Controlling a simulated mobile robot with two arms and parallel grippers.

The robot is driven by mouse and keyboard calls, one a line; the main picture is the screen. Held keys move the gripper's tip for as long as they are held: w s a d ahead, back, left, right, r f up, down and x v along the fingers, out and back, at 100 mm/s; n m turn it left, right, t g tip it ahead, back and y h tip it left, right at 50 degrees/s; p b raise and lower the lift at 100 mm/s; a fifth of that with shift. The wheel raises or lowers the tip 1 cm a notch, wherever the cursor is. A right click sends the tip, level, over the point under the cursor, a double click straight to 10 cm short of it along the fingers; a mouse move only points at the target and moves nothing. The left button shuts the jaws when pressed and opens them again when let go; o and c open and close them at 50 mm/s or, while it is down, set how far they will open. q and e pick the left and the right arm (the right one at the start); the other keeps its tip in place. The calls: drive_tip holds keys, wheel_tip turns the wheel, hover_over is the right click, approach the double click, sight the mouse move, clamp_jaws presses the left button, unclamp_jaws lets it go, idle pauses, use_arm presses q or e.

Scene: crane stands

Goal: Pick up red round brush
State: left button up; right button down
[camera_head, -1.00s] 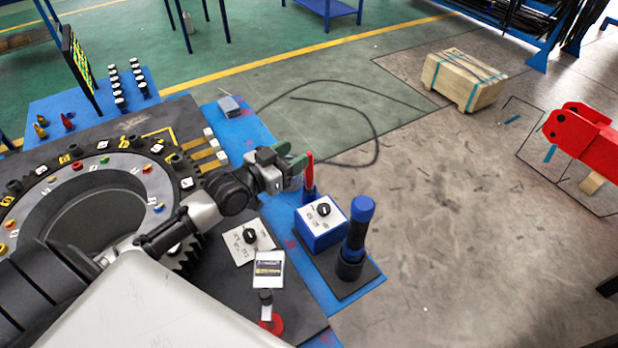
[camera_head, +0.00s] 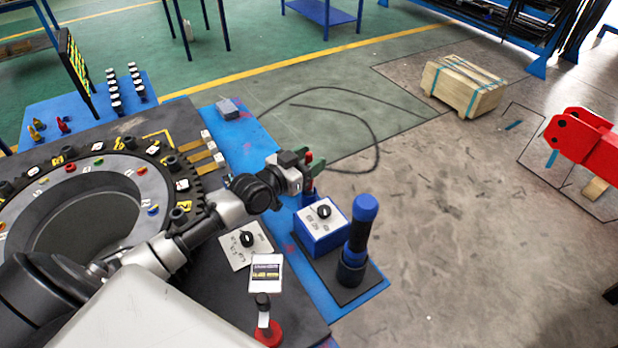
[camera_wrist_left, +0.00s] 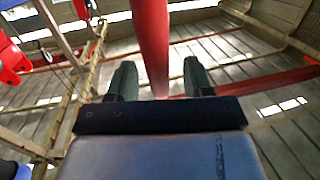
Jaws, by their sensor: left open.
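The red round brush (camera_head: 309,157) stands upright at the right edge of the workbench, beside the blue box. Only a bit of its red part shows in the head view; my gripper hides much of it. My left gripper (camera_head: 311,164) is open at the brush, with its green fingers close about it. In the left wrist view the red brush (camera_wrist_left: 152,45) rises between the two open fingers of the left gripper (camera_wrist_left: 160,78), nearer the left one. Gaps show on both sides of it. My right gripper is not in view.
A blue box with a black knob (camera_head: 320,228) and a blue-topped dark cylinder (camera_head: 359,240) stand just in front of the brush. A large dark toothed ring (camera_head: 85,185) fills the bench at left.

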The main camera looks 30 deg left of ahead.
use_arm(q)
drive_tip(key=shift+x, duration=0.95)
drive_tip(key=shift+s, duration=0.1)
clamp_jaws()
drive_tip(key=shift+r, duration=0.1)
